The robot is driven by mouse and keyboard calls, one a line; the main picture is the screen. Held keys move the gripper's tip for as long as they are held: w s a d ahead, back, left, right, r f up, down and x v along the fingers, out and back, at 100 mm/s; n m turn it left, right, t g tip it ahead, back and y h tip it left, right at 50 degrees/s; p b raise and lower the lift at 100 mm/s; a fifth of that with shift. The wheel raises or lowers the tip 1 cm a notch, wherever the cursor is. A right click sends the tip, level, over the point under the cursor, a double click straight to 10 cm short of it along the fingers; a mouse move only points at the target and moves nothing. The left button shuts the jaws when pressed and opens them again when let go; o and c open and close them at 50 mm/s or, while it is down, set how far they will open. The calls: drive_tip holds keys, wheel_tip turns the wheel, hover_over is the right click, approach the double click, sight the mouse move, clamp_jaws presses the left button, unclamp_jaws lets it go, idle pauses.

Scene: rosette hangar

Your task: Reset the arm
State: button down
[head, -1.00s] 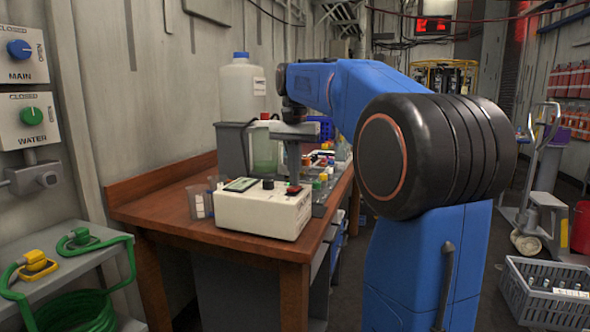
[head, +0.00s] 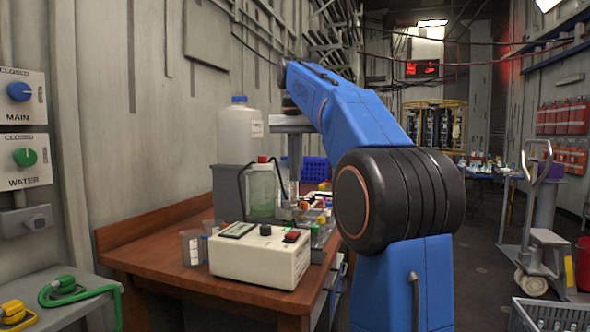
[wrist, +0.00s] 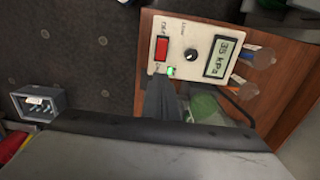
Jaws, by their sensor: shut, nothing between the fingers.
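My blue arm (head: 345,110) reaches forward over the wooden bench. My gripper (head: 294,172) hangs from its far end, pointing down, above the back of the bench beside the clear bottle; its tips are hard to make out there. In the wrist view my gripper (wrist: 160,84) shows as dark fingers, shut and empty. Below them lies the white pump box (wrist: 190,48), with a red switch, a black knob and a display that seems to read 35 kPa. The box also shows in the head view (head: 255,262), at the bench's near end.
The wooden bench (head: 160,262) carries a white jug (head: 240,135), a green-liquid bottle (head: 262,190), clear cups (head: 193,247) and a blue crate (head: 316,169). A trolley (head: 535,235) stands at right. A grey crate (head: 550,315) is on the floor. Open floor lies between.

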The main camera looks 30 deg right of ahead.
drive_tip(key=shift+r, duration=0.15)
idle(0.5)
drive_tip(key=s+a+f+n+t, duration=0.1)
drive_tip(key=s+a+f+n, duration=0.2)
drive_tip(key=s+f, duration=0.6)
drive_tip(key=s+a+f+n+t, duration=0.2)
drive_tip(key=s+a+f+n, duration=0.2)
drive_tip(key=f, duration=1.3)
drive_tip(key=s+a+f+n+t, duration=0.1)
drive_tip(key=s+a+f+n, duration=0.2)
drive_tip(key=s+a+f, duration=0.5)
drive_tip(key=s+f, duration=0.5)
drive_tip(key=s, duration=0.1)
drive_tip(key=shift+a+t, duration=0.4)
